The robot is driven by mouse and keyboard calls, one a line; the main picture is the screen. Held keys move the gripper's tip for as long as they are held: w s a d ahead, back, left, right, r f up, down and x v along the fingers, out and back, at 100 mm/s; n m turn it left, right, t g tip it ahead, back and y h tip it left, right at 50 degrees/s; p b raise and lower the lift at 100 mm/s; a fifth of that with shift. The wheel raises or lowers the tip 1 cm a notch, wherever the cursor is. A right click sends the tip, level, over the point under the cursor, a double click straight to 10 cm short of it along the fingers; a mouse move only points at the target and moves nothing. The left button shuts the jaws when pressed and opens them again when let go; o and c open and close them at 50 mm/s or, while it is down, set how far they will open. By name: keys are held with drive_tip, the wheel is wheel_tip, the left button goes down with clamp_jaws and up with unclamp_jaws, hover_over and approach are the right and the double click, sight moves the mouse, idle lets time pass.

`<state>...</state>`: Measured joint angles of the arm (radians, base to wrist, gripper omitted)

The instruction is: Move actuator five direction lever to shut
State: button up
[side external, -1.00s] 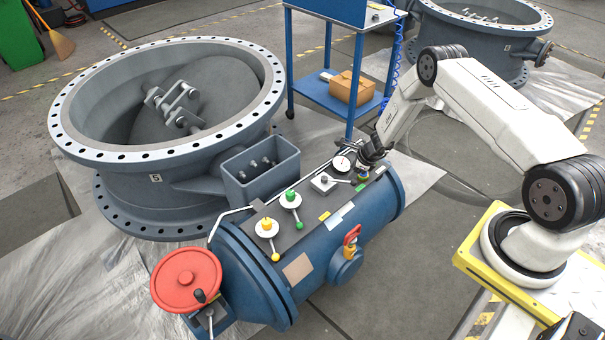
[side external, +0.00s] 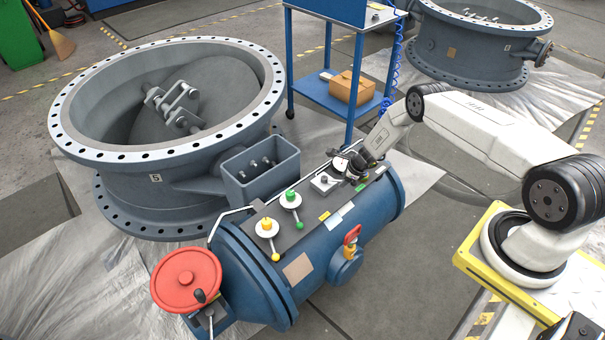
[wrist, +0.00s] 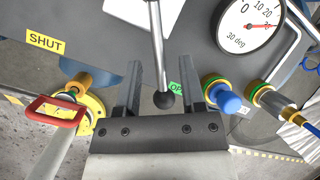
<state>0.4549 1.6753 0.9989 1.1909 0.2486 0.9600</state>
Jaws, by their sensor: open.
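The direction lever (wrist: 157,50) is a silver rod with a black ball knob. In the wrist view it comes down from the top, and its knob lies between the fingers of my gripper (wrist: 160,75). The fingers are open, with a gap on each side of the knob. A yellow SHUT label (wrist: 46,42) is to the left. A green label (wrist: 177,88), partly hidden, is beside the knob, on the right. In the side view my gripper (side external: 353,174) is low over the panel, right of the lever's pale square base (side external: 324,182); the knob is hard to make out there.
A dial gauge (wrist: 250,22), a blue-capped fitting (wrist: 228,101) and a brass fitting with a blue hose (wrist: 268,97) are close on the right. A red handle (wrist: 54,111) is at left. Yellow (side external: 267,227) and green (side external: 290,199) levers share the panel.

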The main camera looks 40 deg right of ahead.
drive_tip(key=shift+w+f, duration=0.2)
drive_tip(key=shift+f, duration=0.3)
clamp_jaws()
idle(1.4)
